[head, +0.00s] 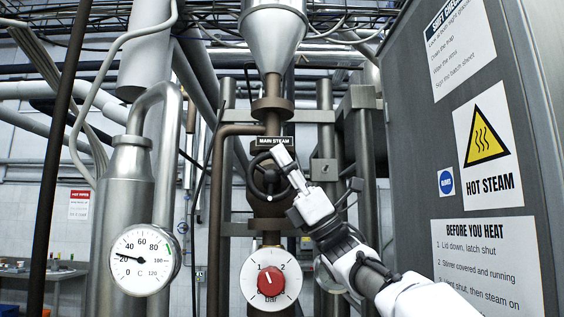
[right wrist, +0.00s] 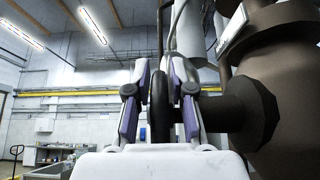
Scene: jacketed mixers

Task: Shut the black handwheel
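The black handwheel (head: 258,181) sits on the dark brown steam pipe under a MAIN STEAM label (head: 275,141). My right gripper (head: 285,162) reaches in from the lower right to the right side of its rim and hides part of it. The wheel's stem (right wrist: 222,113) runs right into the brown valve body (right wrist: 285,105). My left gripper is not in view.
Below the wheel is a pressure dial with a red knob (head: 271,281). A thermometer dial (head: 145,260) is at the left on a steel vessel (head: 122,200). A grey cabinet with HOT STEAM signs (head: 487,140) stands close on the right. Vertical pipes (head: 365,190) rise behind my right arm.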

